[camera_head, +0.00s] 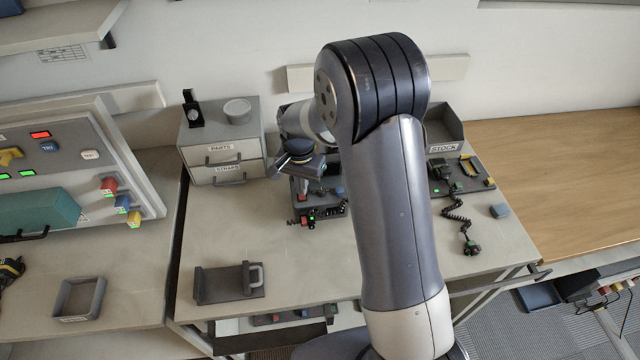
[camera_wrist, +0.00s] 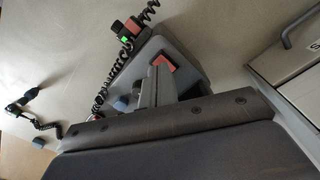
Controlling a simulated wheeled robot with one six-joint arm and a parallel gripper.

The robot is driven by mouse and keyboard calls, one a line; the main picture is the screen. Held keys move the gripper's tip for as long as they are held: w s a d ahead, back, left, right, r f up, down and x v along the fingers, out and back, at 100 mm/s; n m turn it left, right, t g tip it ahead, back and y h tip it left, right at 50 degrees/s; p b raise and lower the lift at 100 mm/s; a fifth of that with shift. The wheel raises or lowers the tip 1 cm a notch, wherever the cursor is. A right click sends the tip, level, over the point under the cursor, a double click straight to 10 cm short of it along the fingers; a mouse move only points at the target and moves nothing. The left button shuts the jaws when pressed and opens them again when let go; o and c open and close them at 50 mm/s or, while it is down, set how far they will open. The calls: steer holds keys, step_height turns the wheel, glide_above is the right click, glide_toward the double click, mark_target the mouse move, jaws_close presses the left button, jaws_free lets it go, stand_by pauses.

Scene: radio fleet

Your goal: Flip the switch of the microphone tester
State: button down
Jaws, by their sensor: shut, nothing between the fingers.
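A small grey device with red parts, a green light and a coiled black cord, likely the microphone tester (camera_head: 325,207), stands on the grey bench below my gripper (camera_head: 303,184). In the wrist view its sloped grey body (camera_wrist: 188,58) is partly hidden by my fingers (camera_wrist: 158,72), which are shut with nothing between them. A red part shows at the fingertips; I cannot tell whether they touch it. Blue-grey knobs (camera_wrist: 122,103) sit beside the fingers. A black handset with a red patch and green light (camera_wrist: 127,30) lies beyond. The switch cannot be clearly told apart.
A drawer unit (camera_head: 222,140) stands behind left. Right of my arm are a STOCK bin (camera_head: 444,132), a dark panel (camera_head: 448,184) and a corded microphone (camera_head: 472,247). A dark holder (camera_head: 228,284) lies front left. The bench middle left is clear.

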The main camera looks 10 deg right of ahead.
step_height(320, 180, up, 5)
steer(key=p, duration=0.3)
stand_by(0.4)
